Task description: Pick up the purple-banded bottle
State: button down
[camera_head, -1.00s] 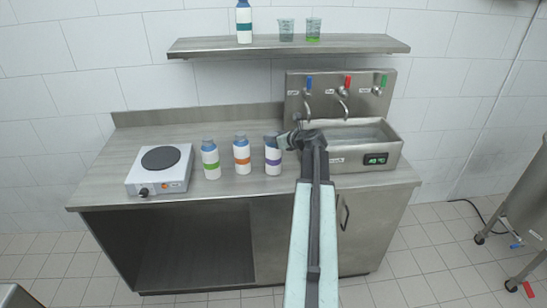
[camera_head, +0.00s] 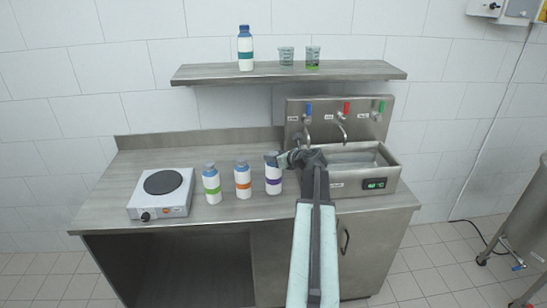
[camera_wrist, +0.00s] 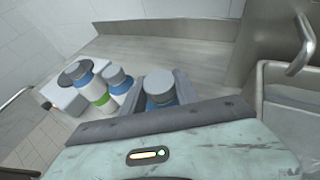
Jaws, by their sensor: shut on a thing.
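The purple-banded bottle (camera_head: 273,181) stands upright on the counter, white with a purple band, at the right end of a row of three bottles. My gripper (camera_head: 272,158) reaches in from the right and is shut on its upper part. In the wrist view the bottle's grey cap and blue neck (camera_wrist: 158,88) sit between the two jaws; its band is hidden there. The bottle appears to rest on the counter still; I cannot see any gap beneath it.
An orange-banded bottle (camera_head: 243,183) stands close on the left, then a green-banded bottle (camera_head: 211,187). A hot plate (camera_head: 161,193) is further left. A sink (camera_head: 352,163) with taps is at right. A shelf (camera_head: 290,73) above holds a teal-banded bottle (camera_head: 245,50) and two cups.

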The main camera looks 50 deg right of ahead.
jog(key=shift+r, duration=0.35)
jog(key=shift+s+a+f, duration=0.1)
jog(key=shift+s, duration=0.35)
jog(key=s+a+r+p, duration=0.1)
jog(key=s+a, duration=0.1)
jog(key=s, duration=1.3)
jog(key=shift+r, duration=0.2)
